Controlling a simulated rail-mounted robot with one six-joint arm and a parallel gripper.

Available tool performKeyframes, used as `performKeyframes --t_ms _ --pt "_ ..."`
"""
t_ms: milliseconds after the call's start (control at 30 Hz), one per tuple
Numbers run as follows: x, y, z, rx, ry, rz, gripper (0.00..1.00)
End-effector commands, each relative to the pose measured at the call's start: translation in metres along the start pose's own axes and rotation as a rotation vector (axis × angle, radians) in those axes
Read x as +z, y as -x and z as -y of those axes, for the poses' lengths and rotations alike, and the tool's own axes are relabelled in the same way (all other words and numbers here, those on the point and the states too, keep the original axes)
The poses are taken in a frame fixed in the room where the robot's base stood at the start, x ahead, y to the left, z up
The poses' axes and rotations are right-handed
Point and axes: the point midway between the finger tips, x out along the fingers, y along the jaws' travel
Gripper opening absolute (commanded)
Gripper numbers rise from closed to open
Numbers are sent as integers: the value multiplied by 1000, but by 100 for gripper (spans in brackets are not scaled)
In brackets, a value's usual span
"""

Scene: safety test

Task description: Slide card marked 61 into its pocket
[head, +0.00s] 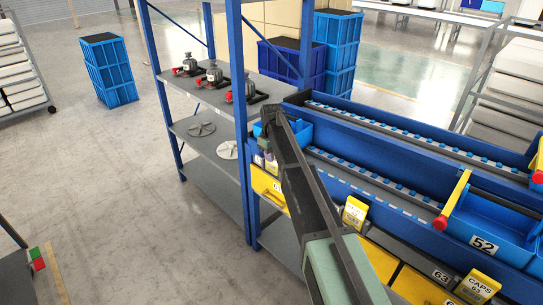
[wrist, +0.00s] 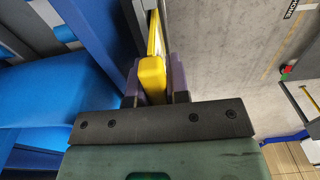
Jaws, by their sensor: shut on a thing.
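My gripper (wrist: 153,85) is shut on a yellow card (wrist: 152,70) in the wrist view, with a purple-grey finger on each side. The card's number is turned from view, so I cannot read 61 on it. In the head view my gripper is at the left end of the blue rack, largely hidden by my arm. A small white label or pocket shows at the rack's left end, beside my gripper; I cannot tell whether the card touches it. Two other yellow cards stand along the rack front, one at the middle (head: 355,212) and one reading CAPS 63 (head: 480,286).
A blue bin (head: 299,128) sits on the rack right by my gripper. A bin marked 52 (head: 490,250) is at the right, with a yellow red-ended bar (head: 453,200). A blue upright post (head: 238,130) and shelf are close on the left. The floor (head: 130,190) beyond is open.

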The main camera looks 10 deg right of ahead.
Motion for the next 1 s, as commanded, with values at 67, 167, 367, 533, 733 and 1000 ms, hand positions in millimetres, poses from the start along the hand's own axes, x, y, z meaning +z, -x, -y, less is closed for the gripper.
performKeyframes --t_ms 67,167,367,533,733,1000 --pt "0 0 0 0 0 0 0" --pt "0 0 0 0 0 0 0" --pt "0 0 0 0 0 0 28" --pt "0 0 0 0 0 0 46" --pt "0 1 0 0 0 0 46" --pt "0 41 0 0 0 0 46"
